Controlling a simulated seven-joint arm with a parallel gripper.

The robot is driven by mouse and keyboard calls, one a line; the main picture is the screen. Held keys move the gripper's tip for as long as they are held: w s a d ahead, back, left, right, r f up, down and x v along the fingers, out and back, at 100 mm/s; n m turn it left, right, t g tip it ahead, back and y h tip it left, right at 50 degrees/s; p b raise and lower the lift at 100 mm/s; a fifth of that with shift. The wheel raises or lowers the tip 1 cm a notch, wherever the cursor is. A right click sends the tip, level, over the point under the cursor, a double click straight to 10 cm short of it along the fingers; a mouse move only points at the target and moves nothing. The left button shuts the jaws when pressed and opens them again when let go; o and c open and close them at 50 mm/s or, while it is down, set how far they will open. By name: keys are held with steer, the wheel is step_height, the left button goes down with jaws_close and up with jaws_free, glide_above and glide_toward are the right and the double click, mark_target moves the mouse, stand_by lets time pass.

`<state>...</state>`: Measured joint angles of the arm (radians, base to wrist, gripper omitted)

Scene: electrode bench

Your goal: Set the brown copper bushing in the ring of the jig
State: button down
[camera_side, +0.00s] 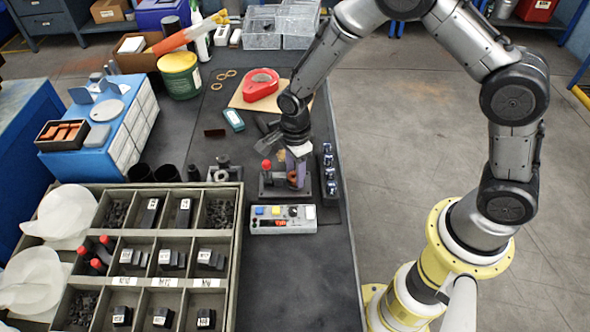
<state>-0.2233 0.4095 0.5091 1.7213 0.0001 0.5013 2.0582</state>
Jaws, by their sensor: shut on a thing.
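The jig (272,190) is a dark metal fixture near the right side of the bench, with a red-knobbed post at its left. My gripper (294,168) points down over the right part of the jig. It is shut on the brown copper bushing (292,178), a small brown piece low at the jig. The fingers and the jig's parts partly hide the bushing. The ring of the jig cannot be made out clearly, and I cannot tell whether the bushing is seated in it or just above it.
A grey control box (283,226) with coloured buttons sits in front of the jig. A dark rack of cylinders (329,180) stands close on its right. Another metal fixture (224,172) and a compartmented tray (238,225) lie left. The front right bench is clear.

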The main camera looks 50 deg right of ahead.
steer(key=shift+c, duration=1.6)
jaws_free()
step_height(320, 180, up, 14)
steer(key=shift+r, duration=2.45)
